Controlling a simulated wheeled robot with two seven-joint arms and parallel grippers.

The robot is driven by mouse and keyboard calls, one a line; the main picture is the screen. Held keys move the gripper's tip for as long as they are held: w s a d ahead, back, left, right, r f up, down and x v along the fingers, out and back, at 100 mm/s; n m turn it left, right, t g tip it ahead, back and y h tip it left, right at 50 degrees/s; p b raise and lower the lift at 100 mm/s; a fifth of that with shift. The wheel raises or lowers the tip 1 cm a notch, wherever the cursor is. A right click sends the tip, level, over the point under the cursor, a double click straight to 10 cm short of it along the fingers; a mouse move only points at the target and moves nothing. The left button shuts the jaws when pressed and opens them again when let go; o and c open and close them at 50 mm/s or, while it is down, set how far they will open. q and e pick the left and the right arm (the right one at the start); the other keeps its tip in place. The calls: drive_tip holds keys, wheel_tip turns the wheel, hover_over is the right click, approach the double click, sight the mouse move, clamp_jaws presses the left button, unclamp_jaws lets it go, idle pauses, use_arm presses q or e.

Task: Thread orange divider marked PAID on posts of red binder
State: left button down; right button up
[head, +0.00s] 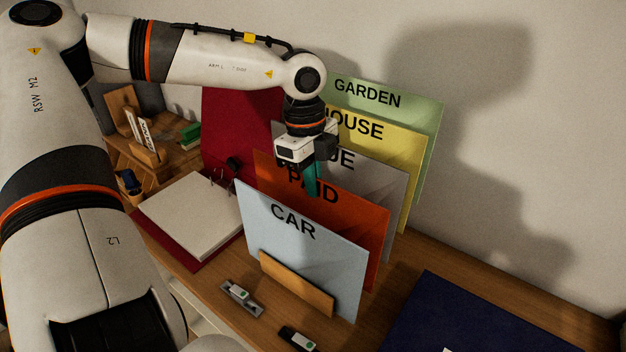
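The orange divider marked PAID (345,217) stands upright in a row of dividers, behind the light blue CAR divider (300,250), which hides its lower left part. My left gripper (314,180) points down at the top of the orange divider, with a teal finger in front of its lettering. Whether the fingers are apart or closed on it cannot be told. The red binder (181,255) lies open to the left with a stack of white paper (192,215). Thin metal posts (222,181) show at the stack's far right edge. My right gripper is not in view.
Grey, yellow HOUSE (410,160) and green GARDEN (428,125) dividers stand behind the orange one. A wooden rest (297,285) fronts the row. Small devices (241,296) lie on the desk in front. A dark blue binder (490,320) lies at right; a wall is behind.

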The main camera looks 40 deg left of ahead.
use_arm(q)
drive_tip(key=shift+w+r, duration=0.1)
drive_tip(key=shift+r, duration=0.35)
wheel_tip(320, 180, up, 17)
drive_tip(key=b, duration=0.2)
drive_tip(key=shift+r, duration=0.15)
